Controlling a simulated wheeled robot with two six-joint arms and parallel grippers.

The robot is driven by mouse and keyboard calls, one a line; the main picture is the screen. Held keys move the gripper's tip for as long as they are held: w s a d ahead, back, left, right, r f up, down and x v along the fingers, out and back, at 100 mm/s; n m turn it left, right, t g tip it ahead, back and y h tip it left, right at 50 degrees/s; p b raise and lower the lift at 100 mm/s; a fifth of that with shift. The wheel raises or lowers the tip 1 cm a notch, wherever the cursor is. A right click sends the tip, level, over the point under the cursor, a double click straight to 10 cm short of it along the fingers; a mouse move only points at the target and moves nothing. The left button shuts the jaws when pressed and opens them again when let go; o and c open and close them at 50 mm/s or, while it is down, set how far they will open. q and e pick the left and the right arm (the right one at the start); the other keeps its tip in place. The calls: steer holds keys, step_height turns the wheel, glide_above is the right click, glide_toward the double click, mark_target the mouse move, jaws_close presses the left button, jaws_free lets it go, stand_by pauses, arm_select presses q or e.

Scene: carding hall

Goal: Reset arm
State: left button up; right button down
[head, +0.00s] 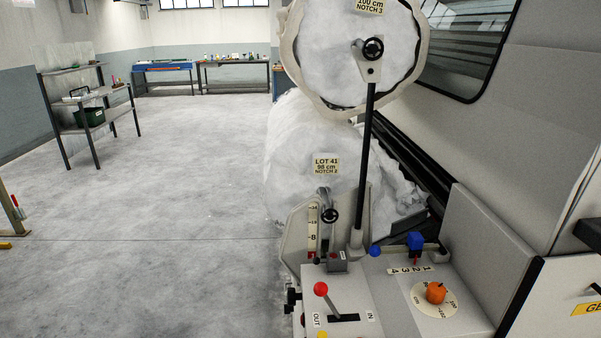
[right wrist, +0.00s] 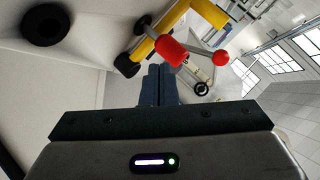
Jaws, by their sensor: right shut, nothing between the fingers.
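My right gripper (right wrist: 160,85) shows in the right wrist view with its two dark fingers together and nothing between them. Beyond the fingertips are a red cylinder (right wrist: 172,50) by a yellow bar and a red ball knob (right wrist: 221,58) on a thin rod. I cannot tell whether the fingers touch any of these. In the head view neither gripper can be made out. There a red-knobbed lever (head: 321,289) leans to the left, on the OUT side of its slot. A long black arm (head: 366,150) stands nearly upright.
Pale machine panels (head: 540,110) close off the right. The floor (head: 170,200) at left is open, with a shelf rack (head: 85,110) beyond.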

steer(key=s+d+f+n+g+h, duration=0.3)
steer(key=s+d+g, duration=0.1)
steer(key=s, duration=0.7)
steer(key=s+d+f+n+g+h, duration=0.3)
steer(key=s+d, duration=0.1)
steer(key=s, duration=0.7)
steer(key=s+d+f+g, duration=0.1)
steer(key=d+f+g, duration=0.15)
steer(key=f, duration=3.05)
steer(key=s+d+f+b, duration=0.1)
steer(key=s+f, duration=1.6)
steer(key=s, duration=0.1)
steer(key=shift+d+f, duration=0.3)
steer(key=shift+d, duration=0.1)
